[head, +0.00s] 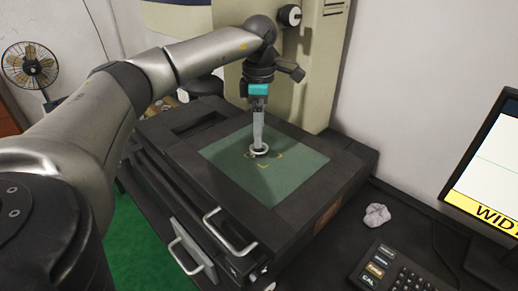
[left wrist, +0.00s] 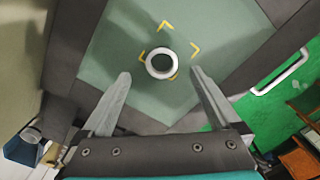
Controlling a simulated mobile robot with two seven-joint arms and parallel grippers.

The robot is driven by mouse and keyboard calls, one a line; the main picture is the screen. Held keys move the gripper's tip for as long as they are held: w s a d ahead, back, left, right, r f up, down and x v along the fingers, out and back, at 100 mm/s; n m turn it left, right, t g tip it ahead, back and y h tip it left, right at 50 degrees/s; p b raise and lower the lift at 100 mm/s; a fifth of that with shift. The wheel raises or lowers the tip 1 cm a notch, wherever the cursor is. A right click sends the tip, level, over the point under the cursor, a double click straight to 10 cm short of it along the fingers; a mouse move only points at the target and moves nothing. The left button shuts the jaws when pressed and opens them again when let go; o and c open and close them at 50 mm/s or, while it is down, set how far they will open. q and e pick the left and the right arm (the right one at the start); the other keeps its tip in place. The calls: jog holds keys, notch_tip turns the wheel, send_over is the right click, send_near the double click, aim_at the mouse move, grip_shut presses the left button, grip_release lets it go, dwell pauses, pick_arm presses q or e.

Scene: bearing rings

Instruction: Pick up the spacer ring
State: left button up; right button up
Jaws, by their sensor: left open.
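The spacer ring (left wrist: 149,67) is a small white ring lying on the green mat (left wrist: 222,50), inside yellow corner marks. It also shows in the head view (head: 266,152), just below my left gripper. My left gripper (left wrist: 161,74) is open and empty, pointing down at the mat. In the left wrist view the ring lies between the directions of the two fingertips, slightly beyond them. In the head view the fingers overlap the ring's far side, so I cannot tell the exact height gap. My right gripper is not in view.
The mat is set in a dark machine bed (head: 310,154) with metal handles (head: 230,231) at its front. A beige column (head: 317,70) stands behind. To the right are a crumpled cloth (head: 377,215), a keypad (head: 388,272) and a monitor (head: 490,165). The mat around the ring is clear.

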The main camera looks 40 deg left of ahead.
pick_arm(q)
jog(key=f, duration=0.3)
jog(key=shift+s+f+b, duration=0.1)
jog(key=shift+s+b, duration=0.1)
jog(key=shift+b, duration=0.1)
jog(key=shift+f, duration=0.6)
jog(key=c, duration=1.3)
jog(key=shift+w, duration=0.1)
jog(key=shift+c, duration=1.2)
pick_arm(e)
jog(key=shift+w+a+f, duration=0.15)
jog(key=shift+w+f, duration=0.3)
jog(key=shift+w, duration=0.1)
